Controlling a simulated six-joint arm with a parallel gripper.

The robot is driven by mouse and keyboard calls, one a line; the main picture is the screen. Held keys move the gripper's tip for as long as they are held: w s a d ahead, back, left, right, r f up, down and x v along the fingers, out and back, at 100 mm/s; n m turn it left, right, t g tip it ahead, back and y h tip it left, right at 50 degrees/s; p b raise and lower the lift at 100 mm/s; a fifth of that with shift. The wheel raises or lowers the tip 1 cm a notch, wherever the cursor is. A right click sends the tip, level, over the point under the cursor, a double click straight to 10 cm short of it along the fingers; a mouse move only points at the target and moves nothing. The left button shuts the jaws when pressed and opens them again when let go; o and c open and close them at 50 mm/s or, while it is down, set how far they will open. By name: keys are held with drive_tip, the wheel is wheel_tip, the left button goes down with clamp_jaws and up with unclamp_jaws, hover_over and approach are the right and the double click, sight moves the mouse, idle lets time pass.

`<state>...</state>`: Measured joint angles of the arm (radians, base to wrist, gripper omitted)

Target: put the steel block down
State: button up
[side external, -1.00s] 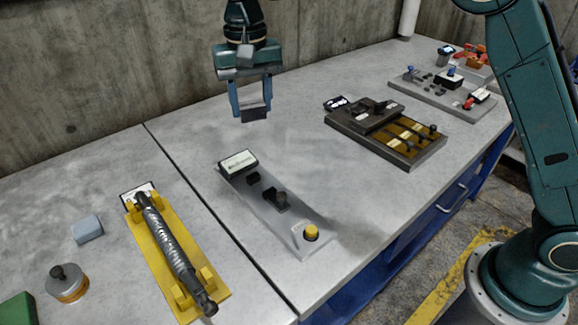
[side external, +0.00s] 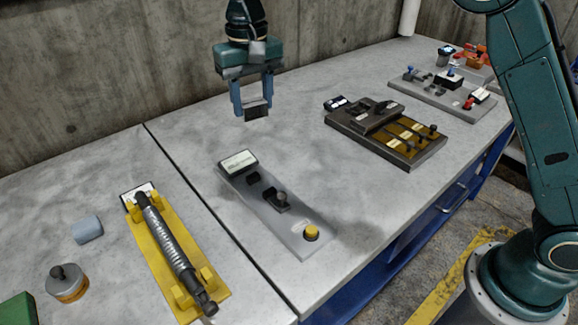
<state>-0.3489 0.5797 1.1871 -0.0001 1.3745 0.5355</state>
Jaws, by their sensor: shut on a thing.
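My gripper (side external: 253,108) hangs over the back part of the grey bench, with its fingers pointing down. It is shut on the steel block (side external: 257,112), a small dark grey piece between the blue fingertips. The block seems to be above the bench top (side external: 310,160); the exact gap under it cannot be told. My fingers cover the block's sides.
A grey panel (side external: 295,235) with a yellow button lies in front of my gripper. A dark fixture with brass-coloured slots (side external: 400,145) stands to the right. A yellow cradle (side external: 208,312) holding a cylinder, and a blue-grey block (side external: 87,229), are at left. Bench between panel and dark fixture is clear.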

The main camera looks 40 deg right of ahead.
sight(261, 189)
drive_tip(key=shift+d+r+n, duration=0.1)
drive_tip(key=shift+d+n, duration=0.1)
drive_tip(key=shift+n, duration=0.9)
wheel_tip(261, 189, down, 20)
idle(0.5)
drive_tip(key=o, duration=1.3)
drive_tip(key=shift+f, duration=0.2)
drive_tip(key=shift+r, duration=0.1)
drive_tip(key=shift+r, duration=6.1)
